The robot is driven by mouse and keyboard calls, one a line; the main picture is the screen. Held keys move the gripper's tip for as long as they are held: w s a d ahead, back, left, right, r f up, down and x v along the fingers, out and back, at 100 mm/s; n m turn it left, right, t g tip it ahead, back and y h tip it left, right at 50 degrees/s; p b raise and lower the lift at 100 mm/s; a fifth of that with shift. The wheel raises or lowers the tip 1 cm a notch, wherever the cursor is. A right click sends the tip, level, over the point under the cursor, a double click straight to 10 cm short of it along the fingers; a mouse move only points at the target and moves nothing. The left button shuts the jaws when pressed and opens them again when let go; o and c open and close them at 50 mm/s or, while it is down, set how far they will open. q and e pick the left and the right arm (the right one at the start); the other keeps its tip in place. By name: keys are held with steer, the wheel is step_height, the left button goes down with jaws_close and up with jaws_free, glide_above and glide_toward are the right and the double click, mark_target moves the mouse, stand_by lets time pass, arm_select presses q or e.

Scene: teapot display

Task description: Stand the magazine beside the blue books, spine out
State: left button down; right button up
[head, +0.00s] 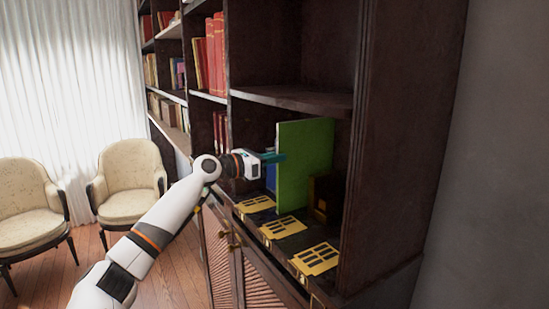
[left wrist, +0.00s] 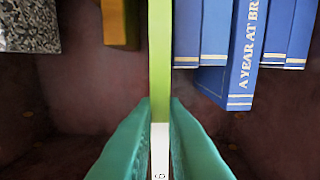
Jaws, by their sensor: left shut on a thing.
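The magazine (head: 305,165) is a tall, thin green panel standing upright in the lower right shelf bay in the head view. My left gripper (head: 275,157) is shut on its near edge. In the left wrist view the teal fingers (left wrist: 159,108) press both sides of the magazine (left wrist: 160,60), whose edge is green, then white. The blue books (left wrist: 215,35) are close on its right there; one, lettered "A YEAR AT BR", sticks out past the others. In the head view the magazine mostly hides them; a bit of blue (head: 270,177) shows at its left. My right gripper is not in view.
A yellow-brown box (left wrist: 119,22) and a speckled grey block (left wrist: 30,26) are left of the magazine in the left wrist view. Yellow slotted plates (head: 282,227) lie along the bay's front. An upper shelf board (head: 295,99) and a dark side panel (head: 395,140) bound the bay.

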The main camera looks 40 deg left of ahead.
arm_select(q)
steer(key=c, duration=1.5)
jaws_free()
steer(key=shift+s+f, duration=0.1)
steer(key=b+v, duration=0.7)
steer(key=v, duration=0.5)
steer(key=shift+r+b, duration=0.2)
steer(key=shift+b, duration=0.15)
